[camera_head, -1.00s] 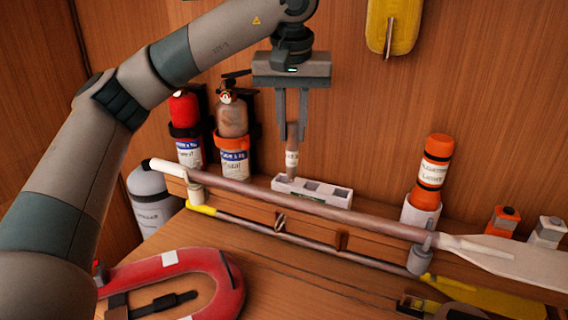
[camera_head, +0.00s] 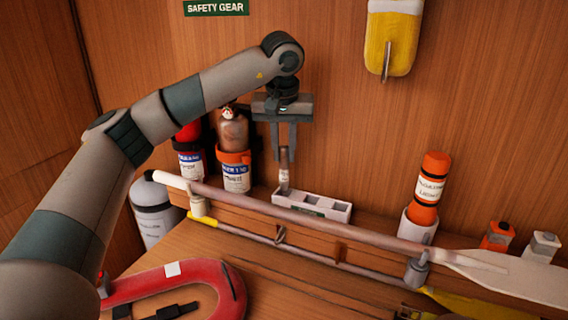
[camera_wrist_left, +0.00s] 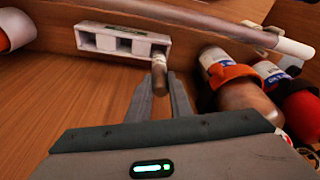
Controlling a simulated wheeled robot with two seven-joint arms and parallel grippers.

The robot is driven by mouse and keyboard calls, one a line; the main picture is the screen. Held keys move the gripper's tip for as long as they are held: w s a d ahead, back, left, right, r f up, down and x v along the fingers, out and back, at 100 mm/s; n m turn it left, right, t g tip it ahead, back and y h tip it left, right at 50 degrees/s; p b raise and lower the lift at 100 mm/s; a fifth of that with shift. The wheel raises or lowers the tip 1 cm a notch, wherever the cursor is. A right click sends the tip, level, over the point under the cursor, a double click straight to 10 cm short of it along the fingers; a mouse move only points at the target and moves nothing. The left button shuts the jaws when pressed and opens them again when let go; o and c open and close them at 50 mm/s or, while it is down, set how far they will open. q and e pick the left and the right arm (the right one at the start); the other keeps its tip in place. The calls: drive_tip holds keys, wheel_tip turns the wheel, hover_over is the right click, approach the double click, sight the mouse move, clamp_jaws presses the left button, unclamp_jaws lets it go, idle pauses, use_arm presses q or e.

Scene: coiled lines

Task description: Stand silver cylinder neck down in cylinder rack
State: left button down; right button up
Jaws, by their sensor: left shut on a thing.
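The silver cylinder (camera_head: 284,170) is small and slim, brownish-metallic in this light, with a pale label band. My left gripper (camera_head: 284,155) points down and is shut on its upper part. The cylinder hangs roughly upright, lower end at the left compartment of the white cylinder rack (camera_head: 340,215). The left wrist view shows the cylinder (camera_wrist_left: 159,64) between the fingers (camera_wrist_left: 161,85), at the end compartment of the rack (camera_wrist_left: 88,43). I cannot tell whether its lower end is inside or just above. The other rack compartments look empty. My right gripper is out of view.
A long paddle (camera_head: 330,229) runs in front of the rack. Brown and red extinguishers (camera_head: 233,132) stand close left of the gripper. A grey tank (camera_head: 152,212) is further left, an orange canister (camera_head: 430,185) right. A red ring (camera_head: 190,268) lies in front.

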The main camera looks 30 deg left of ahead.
sight(284, 171)
use_arm(q)
drive_tip(key=shift+f, duration=0.1)
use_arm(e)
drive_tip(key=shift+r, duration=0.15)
